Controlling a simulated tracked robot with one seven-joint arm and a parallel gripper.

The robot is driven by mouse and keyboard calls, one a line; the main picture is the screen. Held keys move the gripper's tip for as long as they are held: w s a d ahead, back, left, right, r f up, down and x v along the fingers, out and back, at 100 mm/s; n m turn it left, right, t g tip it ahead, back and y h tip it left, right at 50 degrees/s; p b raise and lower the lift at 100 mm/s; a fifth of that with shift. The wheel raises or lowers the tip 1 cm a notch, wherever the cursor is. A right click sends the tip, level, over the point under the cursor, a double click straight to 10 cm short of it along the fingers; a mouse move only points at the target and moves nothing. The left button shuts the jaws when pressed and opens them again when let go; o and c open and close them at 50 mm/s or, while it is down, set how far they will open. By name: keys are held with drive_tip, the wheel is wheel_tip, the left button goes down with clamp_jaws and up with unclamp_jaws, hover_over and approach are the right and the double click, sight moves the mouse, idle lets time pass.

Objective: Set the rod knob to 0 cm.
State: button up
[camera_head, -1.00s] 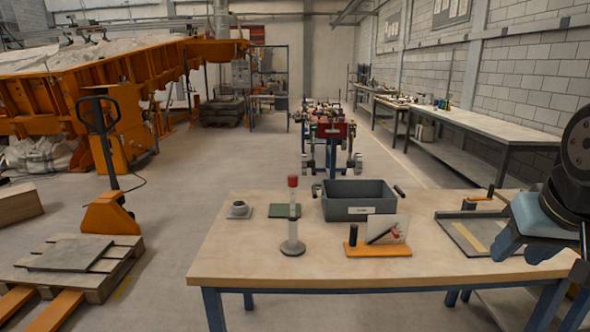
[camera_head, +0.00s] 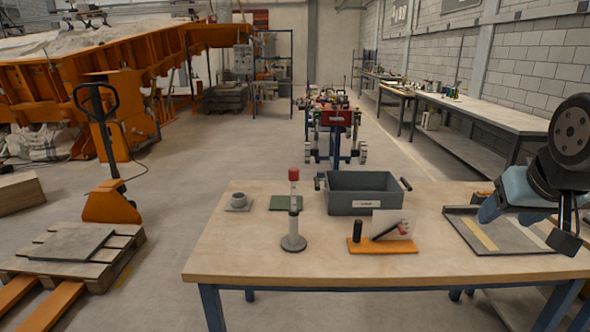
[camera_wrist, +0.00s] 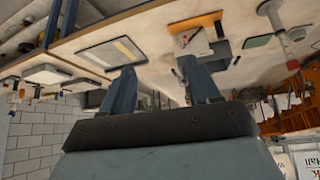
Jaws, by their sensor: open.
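The rod stands upright on a round grey base (camera_head: 293,243) near the front left of the wooden table. A red knob (camera_head: 293,175) is at its top. The rod (camera_head: 293,220) has a pale post with a darker band partway up; any scale is too small to read. In the wrist view the red knob (camera_wrist: 293,65) shows upside down at the upper right, below the base (camera_wrist: 270,8). My gripper (camera_head: 510,215) is above the table's right side, far to the right of the rod. Its blue fingers (camera_wrist: 157,67) are apart with nothing between them.
The table's front left is clear.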

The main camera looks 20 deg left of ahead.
drive_tip(key=w+a+f+n+t+y, duration=0.1)
drive_tip(key=w+a, duration=0.2)
drive_tip(key=w, duration=0.3)
drive_tip(key=w+a+n+t+y, duration=0.1)
drive_tip(key=w+a+t, duration=0.1)
drive_tip(key=w+a, duration=0.35)
drive_tip(key=n+t+y, duration=0.2)
drive_tip(key=n+y, duration=0.5)
drive_tip(key=y, duration=0.4)
approach(290, 169)
drive_tip(key=x, duration=1.1)
drive_tip(key=shift+w+d+f, duration=0.1)
drive_tip(key=shift+w+f, duration=0.25)
drive_tip(key=shift+w, duration=0.25)
drive_tip(key=shift+c, duration=0.2)
clamp_jaws()
